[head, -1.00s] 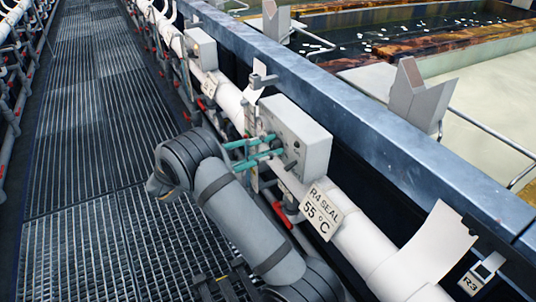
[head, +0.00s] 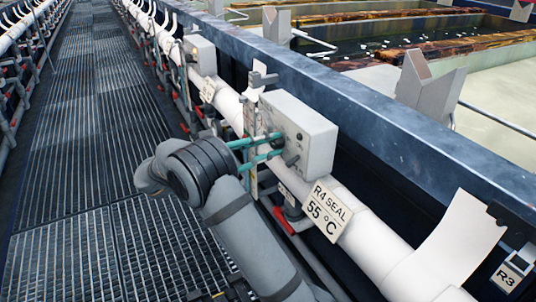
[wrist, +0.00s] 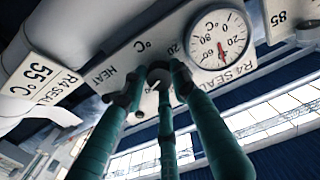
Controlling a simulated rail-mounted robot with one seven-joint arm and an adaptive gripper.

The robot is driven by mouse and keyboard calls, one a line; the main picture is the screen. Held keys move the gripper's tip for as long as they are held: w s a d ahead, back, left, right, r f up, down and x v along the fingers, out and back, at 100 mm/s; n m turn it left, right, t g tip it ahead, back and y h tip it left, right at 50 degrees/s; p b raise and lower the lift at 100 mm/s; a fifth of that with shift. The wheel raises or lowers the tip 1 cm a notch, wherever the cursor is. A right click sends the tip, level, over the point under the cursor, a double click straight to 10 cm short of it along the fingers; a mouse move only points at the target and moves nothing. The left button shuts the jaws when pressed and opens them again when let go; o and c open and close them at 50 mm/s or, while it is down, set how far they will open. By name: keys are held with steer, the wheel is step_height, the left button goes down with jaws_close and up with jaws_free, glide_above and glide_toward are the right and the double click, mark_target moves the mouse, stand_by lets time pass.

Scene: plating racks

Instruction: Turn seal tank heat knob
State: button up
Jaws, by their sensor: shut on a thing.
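The seal tank's pale control box (head: 310,133) is mounted on the white pipe. The sign below it reads "R4 SEAL 55 °C" (head: 325,211). My gripper (head: 276,147) reaches the box's front face with its teal fingers. In the wrist view, my gripper (wrist: 158,72) is shut on a dark knob (wrist: 159,73) on the panel marked "HEAT" and "°C". The fingertips hide much of the knob, and its pointer cannot be read. A round R4 SEAL gauge (wrist: 220,39) with a red needle sits beside it.
A blue-grey tank rim (head: 385,115) runs behind the box. White pipe (head: 365,230) continues on both sides of it. A red-handled valve (head: 284,221) is below the box. The grated walkway (head: 90,130) at left is clear.

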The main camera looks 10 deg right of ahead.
steer(key=shift+r+m+b, duration=0.1)
steer(key=shift+m+b, duration=1.35)
steer(key=shift+m, duration=0.05)
steer(key=shift+w+r, duration=0.1)
steer(key=o, duration=1.1)
steer(key=shift+o, duration=0.2)
steer(key=v, duration=1.2)
steer(key=shift+s, duration=0.2)
